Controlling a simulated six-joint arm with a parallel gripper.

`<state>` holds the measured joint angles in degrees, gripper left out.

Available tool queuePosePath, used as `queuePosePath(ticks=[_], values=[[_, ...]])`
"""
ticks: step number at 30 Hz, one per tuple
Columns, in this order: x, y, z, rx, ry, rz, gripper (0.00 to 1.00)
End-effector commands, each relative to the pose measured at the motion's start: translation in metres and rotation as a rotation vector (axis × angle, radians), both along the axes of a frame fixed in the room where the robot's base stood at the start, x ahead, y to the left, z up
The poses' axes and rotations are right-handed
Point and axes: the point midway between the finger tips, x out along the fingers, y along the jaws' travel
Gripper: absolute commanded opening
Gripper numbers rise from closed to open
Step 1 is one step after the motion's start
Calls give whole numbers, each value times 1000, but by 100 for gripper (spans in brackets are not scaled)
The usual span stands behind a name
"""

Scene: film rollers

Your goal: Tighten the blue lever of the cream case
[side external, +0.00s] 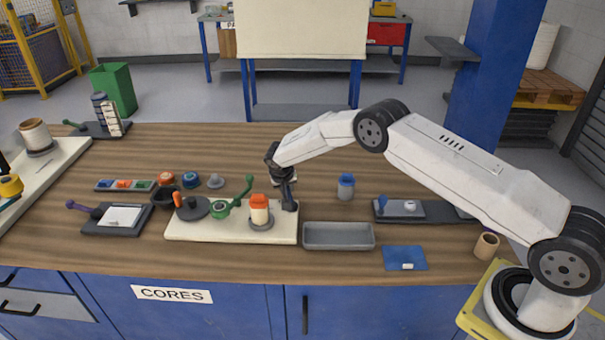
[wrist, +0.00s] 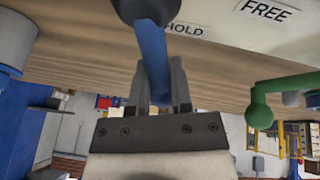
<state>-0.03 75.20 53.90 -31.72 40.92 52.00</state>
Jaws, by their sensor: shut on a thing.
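The cream case (side external: 187,233) is a flat slab on the wooden bench in the side view. My gripper (side external: 289,202) is at its back right corner, pointing down. In the wrist view my gripper (wrist: 160,82) is shut on the blue lever (wrist: 153,48), which runs between the two fingers from a dark round hub (wrist: 146,8). The labels HOLD (wrist: 187,31) and FREE (wrist: 264,9) show on the cream surface near the lever; the lever lies beside HOLD. In the side view the gripper hides the lever.
An orange-topped cream roller (side external: 260,210) stands close left of my gripper. A grey tray (side external: 338,236) lies just right of the case. A blue-topped grey container (side external: 346,187) stands behind the tray.

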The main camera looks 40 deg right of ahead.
Motion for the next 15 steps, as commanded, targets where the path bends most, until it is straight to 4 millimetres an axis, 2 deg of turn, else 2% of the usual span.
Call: queuePosePath(ticks=[6,15], values=[[0,-8,5,1,-16,-156,0],[-4,-14,5,2,-15,-259,0]])
